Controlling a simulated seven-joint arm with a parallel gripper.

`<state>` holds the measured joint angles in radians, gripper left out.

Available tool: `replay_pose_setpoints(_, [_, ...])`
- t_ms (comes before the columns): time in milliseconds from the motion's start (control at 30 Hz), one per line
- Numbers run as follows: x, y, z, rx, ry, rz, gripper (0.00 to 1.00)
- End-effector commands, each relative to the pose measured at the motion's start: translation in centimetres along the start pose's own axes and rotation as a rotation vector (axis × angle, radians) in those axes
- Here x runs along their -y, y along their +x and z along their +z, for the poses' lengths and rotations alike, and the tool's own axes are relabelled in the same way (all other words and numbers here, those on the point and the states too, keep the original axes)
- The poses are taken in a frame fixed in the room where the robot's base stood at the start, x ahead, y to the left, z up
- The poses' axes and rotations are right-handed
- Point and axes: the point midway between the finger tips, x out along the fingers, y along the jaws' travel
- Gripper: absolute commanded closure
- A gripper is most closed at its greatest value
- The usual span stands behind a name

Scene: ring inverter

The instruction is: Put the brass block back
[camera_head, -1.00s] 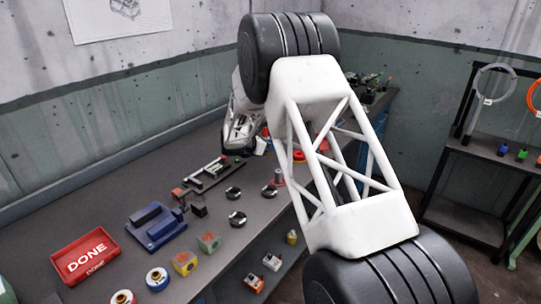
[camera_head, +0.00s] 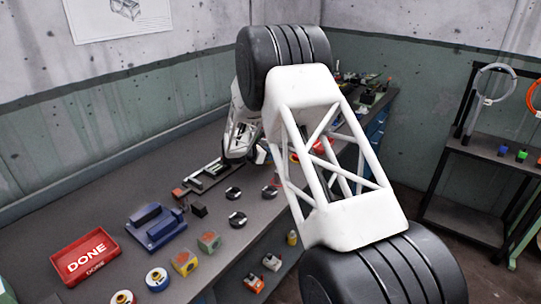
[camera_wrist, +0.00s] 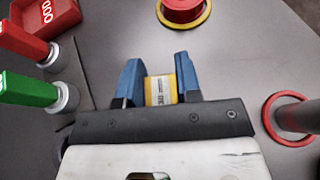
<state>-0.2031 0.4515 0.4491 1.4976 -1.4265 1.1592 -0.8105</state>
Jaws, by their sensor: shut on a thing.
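In the wrist view, the brass block (camera_wrist: 160,90) is a small yellow-gold block with a pale, dark-lettered label. It sits between the two blue fingers of my gripper (camera_wrist: 158,78), which is shut on it. Grey bench top shows past the fingertips; I cannot tell the block's height above it. In the head view, the wrist end of my arm is over the far part of the bench, and the fingers and block are hidden there.
In the wrist view, red (camera_wrist: 22,42) and green (camera_wrist: 28,92) handles stand left, near a red tray (camera_wrist: 28,20). A red button (camera_wrist: 183,10) lies ahead, and a red-ringed post (camera_wrist: 295,115) right. The head view shows a DONE tray (camera_head: 56,262) and a blue fixture (camera_head: 155,232).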

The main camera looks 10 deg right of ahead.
Motion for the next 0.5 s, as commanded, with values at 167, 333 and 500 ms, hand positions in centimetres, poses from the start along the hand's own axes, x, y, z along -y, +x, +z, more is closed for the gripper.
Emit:
replay_pose_setpoints(167, [-0.01,0.02,-0.04,0.000,0.000,0.000,1.00])
replay_pose_setpoints(333, [0.00,0.12,-0.28,0.000,-0.001,0.000,0.61])
replay_pose_setpoints(500, [0.01,0.12,-0.29,0.000,-0.001,0.000,0.43])
